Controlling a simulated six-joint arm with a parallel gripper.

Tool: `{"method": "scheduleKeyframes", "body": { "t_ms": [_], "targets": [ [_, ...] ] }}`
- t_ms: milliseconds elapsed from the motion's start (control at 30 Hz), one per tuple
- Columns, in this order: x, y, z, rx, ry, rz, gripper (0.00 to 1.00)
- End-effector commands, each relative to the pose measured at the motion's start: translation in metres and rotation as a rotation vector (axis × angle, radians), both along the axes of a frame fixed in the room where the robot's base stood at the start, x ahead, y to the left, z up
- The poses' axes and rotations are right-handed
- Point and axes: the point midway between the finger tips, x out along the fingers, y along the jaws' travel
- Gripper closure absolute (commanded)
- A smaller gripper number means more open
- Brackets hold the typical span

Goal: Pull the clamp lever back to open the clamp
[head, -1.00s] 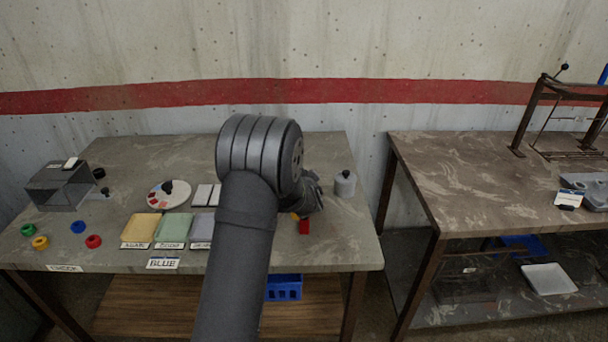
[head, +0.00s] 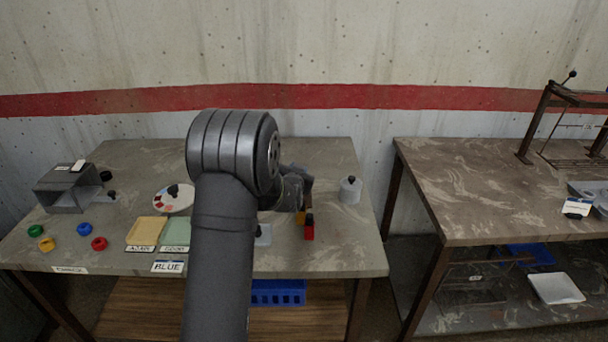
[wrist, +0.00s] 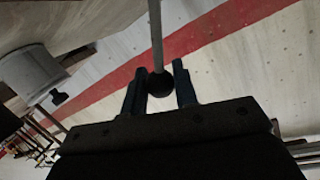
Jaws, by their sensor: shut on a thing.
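In the wrist view the clamp lever is a thin grey rod (wrist: 155,35) ending in a black ball knob (wrist: 160,84). The knob sits between the two fingers of my gripper (wrist: 160,90), which is shut on it. In the head view my own arm covers the fingertips and the lever. The clamp body cannot be made out in either view.
A grey canister with a black knob (head: 350,190) stands right of my wrist. A red block with a black top (head: 309,230) is near the table's front. A yellow pad (head: 147,232), a green pad (head: 176,232) and coloured rings lie left. A second table (head: 470,190) stands right.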

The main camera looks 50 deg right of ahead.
Motion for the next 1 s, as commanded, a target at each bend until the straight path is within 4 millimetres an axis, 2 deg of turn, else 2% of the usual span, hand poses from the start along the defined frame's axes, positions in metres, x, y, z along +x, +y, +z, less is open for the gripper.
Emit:
{"method": "scheduleKeyframes", "body": {
  "t_ms": [500,1000],
  "targets": [
    [0.027,0.027,0.012,-0.281,0.282,0.002,1.0],
    [0.036,0.035,0.013,-0.372,0.372,0.002,1.0]
  ]
}}
